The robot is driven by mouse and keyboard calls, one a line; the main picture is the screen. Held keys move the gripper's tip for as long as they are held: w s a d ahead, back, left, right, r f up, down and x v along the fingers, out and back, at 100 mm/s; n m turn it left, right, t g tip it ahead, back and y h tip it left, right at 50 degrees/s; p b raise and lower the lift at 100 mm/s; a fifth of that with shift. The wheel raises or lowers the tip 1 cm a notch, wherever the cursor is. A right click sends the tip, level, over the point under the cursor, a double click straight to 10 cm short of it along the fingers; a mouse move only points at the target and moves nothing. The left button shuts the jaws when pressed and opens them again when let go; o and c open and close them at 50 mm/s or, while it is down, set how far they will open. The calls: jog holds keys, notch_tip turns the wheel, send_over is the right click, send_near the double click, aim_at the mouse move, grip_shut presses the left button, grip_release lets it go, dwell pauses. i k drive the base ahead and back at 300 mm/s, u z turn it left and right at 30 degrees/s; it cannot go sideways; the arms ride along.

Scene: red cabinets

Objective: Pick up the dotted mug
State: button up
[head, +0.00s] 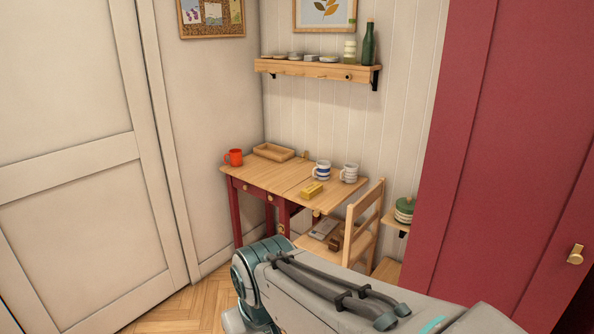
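Three mugs stand upright on the small wooden table (265,183) in the head view. The rightmost is a white mug with small grey marks (349,174), which looks like the dotted mug, though it is too small to make out the pattern clearly. Close to its left is a white mug with blue bands (321,172). A red-orange mug (235,158) stands at the table's left end. My arm crosses the lower part of the view, in front of and below the table. My gripper is not visible, so its state is not shown.
A yellow block (311,190) lies near the table's front edge and a wooden tray (273,153) at the back. A wooden chair (366,225) stands at the table's right. A wall shelf (318,70) hangs above. Red cabinets (505,150) stand at right, a white door (75,150) at left.

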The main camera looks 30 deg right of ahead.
aim_at(350, 172)
jog(key=u, duration=0.1)
jog(key=i, duration=1.6)
jog(key=z, duration=0.55)
jog(key=i, duration=1.3)
jog(key=z, duration=1.6)
jog(key=i, duration=0.8)
jog(key=z, duration=0.65)
